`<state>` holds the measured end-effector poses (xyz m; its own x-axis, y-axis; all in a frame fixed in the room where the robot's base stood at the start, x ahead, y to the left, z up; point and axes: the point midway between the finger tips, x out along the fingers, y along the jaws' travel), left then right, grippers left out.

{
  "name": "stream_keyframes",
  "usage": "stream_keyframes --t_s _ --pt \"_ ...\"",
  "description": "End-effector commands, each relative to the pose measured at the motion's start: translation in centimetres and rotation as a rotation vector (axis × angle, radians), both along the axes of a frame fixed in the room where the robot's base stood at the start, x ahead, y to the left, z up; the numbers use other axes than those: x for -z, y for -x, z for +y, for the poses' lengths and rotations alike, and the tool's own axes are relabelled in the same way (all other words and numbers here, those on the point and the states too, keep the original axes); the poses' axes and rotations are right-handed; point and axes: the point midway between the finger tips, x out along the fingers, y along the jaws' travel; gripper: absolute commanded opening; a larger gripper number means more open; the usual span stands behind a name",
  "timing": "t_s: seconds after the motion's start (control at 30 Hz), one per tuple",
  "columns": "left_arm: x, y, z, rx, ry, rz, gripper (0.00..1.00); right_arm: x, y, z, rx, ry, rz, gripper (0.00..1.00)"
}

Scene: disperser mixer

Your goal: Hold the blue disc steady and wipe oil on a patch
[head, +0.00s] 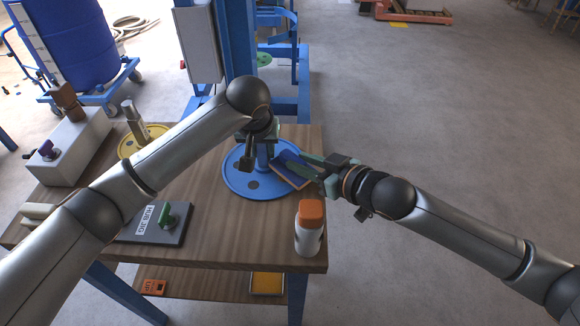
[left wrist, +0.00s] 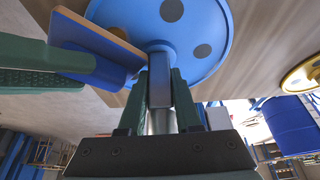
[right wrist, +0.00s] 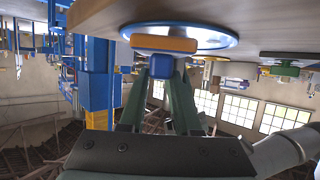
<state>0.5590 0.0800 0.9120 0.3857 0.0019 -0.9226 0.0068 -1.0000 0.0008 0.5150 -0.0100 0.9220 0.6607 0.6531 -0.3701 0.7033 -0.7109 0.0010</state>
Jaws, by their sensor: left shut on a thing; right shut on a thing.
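The blue disc (head: 240,187) lies on the wooden table, with round dark patches on its face; one patch (head: 253,185) shows in the head view, several in the left wrist view (left wrist: 202,51). My left gripper (head: 262,138) is shut on the upright post (head: 262,158) at the disc's centre; its fingers (left wrist: 160,85) flank the post. My right gripper (head: 315,170) is shut on a blue-backed pad (head: 290,168) with a tan layer (right wrist: 165,44). The pad is tilted over the disc's right side. I cannot tell whether it touches the disc.
A white bottle with an orange cap (head: 310,228) stands at the table's front right. A yellow disc (head: 130,145), a white box (head: 70,148) and a dark plate with a green handle (head: 158,222) are on the left. A blue column (head: 240,40) rises behind.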

Motion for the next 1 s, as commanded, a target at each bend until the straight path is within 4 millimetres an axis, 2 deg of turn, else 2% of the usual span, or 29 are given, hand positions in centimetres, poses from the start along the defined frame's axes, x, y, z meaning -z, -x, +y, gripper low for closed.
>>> stream_keyframes --t_s 0.47,1.0 --pt "0.4 0.2 -0.1 0.0 0.002 0.012 0.0 -0.8 0.4 0.3 -0.011 -0.014 -0.008 0.0" --pt "0.6 0.2 0.1 -0.004 -0.002 0.015 0.0 -4.8 2.7 -2.2 -0.008 -0.009 -0.004 0.0"
